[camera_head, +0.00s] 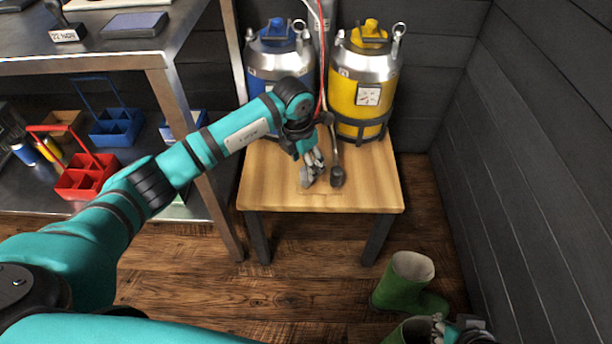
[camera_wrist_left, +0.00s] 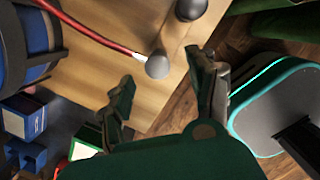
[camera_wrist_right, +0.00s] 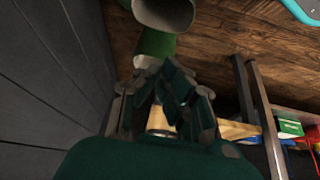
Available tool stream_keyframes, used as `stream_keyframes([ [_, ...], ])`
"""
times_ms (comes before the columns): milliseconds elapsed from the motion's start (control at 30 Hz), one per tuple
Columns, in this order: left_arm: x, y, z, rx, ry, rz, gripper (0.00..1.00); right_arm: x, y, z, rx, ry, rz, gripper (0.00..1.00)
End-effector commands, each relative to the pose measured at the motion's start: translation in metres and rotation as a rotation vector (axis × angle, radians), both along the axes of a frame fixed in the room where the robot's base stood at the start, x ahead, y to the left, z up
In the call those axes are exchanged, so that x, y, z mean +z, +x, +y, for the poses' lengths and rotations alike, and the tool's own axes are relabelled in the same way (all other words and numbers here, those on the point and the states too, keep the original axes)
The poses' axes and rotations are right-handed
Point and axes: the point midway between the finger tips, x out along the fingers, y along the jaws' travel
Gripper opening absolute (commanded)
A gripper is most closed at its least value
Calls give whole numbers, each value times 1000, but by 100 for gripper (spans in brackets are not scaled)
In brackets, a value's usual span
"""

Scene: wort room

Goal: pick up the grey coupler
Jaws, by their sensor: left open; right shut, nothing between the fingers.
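My left gripper (camera_head: 312,170) is open above the wooden table, its fingers pointing down. In the left wrist view a grey rounded coupler (camera_wrist_left: 157,67) on the end of a red hose (camera_wrist_left: 95,32) appears between the open fingertips (camera_wrist_left: 165,75); I cannot tell how far below them it is. A second, darker coupler end (camera_wrist_left: 190,9) lies beside it, and shows in the head view (camera_head: 337,177) just right of the gripper. In the head view the gripper largely hides the red hose's end. My right gripper (camera_wrist_right: 170,85) is shut and empty, low near the green boots.
The wooden table (camera_head: 370,185) carries a blue keg (camera_head: 279,66) and a yellow keg (camera_head: 358,97) at its back. Green boots (camera_head: 403,285) stand on the floor at right. A metal shelf (camera_head: 100,52) with a red caddy (camera_head: 80,180) is at left. A dark wall is at right.

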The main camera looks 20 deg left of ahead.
Motion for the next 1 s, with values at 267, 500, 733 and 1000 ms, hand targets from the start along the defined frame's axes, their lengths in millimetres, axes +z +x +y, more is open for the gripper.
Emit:
stream_keyframes([
  [267,-27,3,1,1,-1,4,59,11,35,12,15,39,-180,0],
  [500,-49,7,0,1,-1,2,59,32,66,23,28,77,-356,0],
  [733,-52,8,0,0,-1,0,59,37,70,24,30,84,-388,0],
  [1000,-51,8,0,1,-1,1,36,37,70,24,29,83,-387,0],
])
